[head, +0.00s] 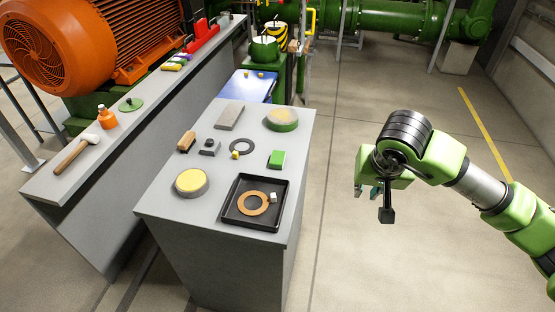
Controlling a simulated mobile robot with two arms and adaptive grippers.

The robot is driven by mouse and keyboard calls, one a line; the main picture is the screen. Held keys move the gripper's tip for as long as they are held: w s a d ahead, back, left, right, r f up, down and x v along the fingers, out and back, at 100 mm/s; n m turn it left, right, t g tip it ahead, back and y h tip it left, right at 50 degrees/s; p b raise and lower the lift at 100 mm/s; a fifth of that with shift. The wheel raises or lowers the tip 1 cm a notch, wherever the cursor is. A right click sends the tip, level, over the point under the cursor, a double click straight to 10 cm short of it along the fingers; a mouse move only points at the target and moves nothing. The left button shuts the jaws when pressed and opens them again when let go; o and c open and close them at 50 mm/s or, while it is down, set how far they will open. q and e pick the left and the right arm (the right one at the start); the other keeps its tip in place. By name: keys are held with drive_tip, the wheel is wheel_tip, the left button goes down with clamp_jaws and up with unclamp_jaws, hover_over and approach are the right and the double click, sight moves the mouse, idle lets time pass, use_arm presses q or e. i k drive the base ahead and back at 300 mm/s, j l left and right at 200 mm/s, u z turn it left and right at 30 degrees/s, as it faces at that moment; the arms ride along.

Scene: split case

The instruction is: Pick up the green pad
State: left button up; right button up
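The green pad (277,159) is a small bright green block with a pale edge. It lies flat on the grey cabinet top (225,197), near its right edge and just behind the black tray. My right gripper (367,191) is over the floor to the right of the cabinet, well apart from the pad. Its fingertips look spread, with nothing seen between them. A dark part hangs beside them. My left gripper is not in view.
A black tray (230,214) holds an orange ring (253,203) and a white cube. Two round yellow-topped pieces, a grey slab (229,117), a brush, a dark ring and small parts share the top. A grey ledge with a mallet (77,153) runs left. The right floor is clear.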

sight(278, 158)
drive_tip(key=i+l+u, duration=0.15)
drive_tip(key=l+u, duration=0.2)
drive_tip(key=i+l+u, duration=0.15)
drive_tip(key=l+u, duration=0.8)
drive_tip(key=l, duration=0.2)
drive_tip(key=i, duration=0.05)
